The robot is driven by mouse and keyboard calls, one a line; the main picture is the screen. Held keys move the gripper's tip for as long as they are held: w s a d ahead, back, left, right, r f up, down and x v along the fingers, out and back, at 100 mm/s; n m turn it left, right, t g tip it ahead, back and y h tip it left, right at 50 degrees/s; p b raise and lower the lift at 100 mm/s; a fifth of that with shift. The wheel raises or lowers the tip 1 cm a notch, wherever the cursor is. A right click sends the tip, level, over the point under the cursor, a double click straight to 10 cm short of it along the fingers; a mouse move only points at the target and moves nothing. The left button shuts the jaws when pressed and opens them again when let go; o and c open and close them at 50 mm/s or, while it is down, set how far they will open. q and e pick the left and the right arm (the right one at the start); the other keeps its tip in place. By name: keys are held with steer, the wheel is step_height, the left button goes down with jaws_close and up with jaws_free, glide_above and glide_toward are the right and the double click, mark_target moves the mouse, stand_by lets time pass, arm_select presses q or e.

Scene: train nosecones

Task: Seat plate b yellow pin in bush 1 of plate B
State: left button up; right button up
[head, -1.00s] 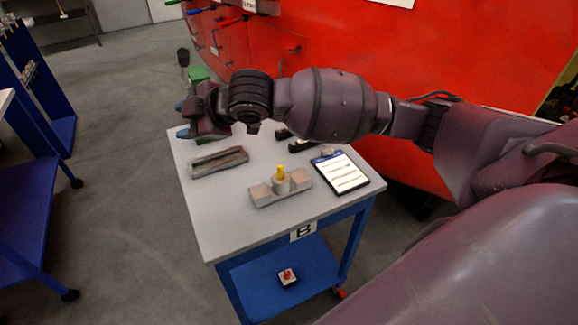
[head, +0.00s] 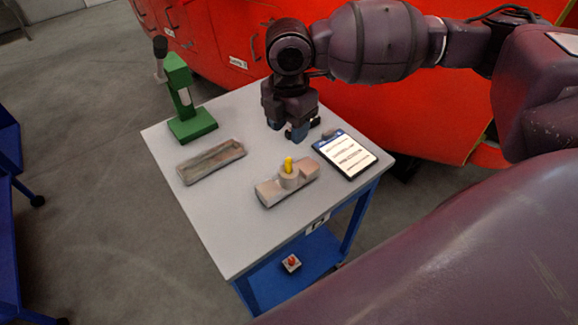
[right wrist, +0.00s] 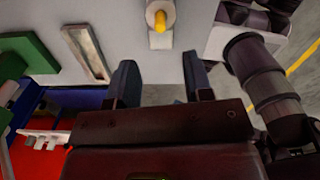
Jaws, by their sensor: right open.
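The yellow pin (head: 288,163) stands upright at the round bush of plate B (head: 270,193), a grey block on the table. I cannot tell how deep the pin sits. The pin (right wrist: 160,20) also shows at the top of the right wrist view, on the round bush (right wrist: 160,38). My right gripper (head: 288,134) points down, open and empty, behind the plate and apart from the pin. In the right wrist view its two fingers (right wrist: 160,82) are spread, with bare table between them. My left gripper is not in view.
A green press-like stand (head: 192,126) is at the back left, and a clipboard (head: 345,153) at the right. A small red-topped item (head: 291,263) is on the lower shelf (head: 310,258). The table's front left is clear.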

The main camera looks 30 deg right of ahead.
mark_target(288, 159)
steer(key=shift+s+f, duration=0.1)
steer(key=shift+f, duration=0.25)
step_height(288, 159, down, 4)
steer(key=shift+f+b, duration=0.25)
steer(key=shift+b, duration=0.1)
steer(key=shift+f, duration=0.75)
step_height(288, 159, down, 4)
steer(key=shift+a+f+b, duration=0.1)
steer(key=shift+b, duration=0.3)
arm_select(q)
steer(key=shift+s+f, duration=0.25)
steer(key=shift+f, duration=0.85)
arm_select(e)
steer(key=shift+c, duration=0.3)
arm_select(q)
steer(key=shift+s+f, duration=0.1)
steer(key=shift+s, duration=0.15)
arm_select(e)
jaws_close()
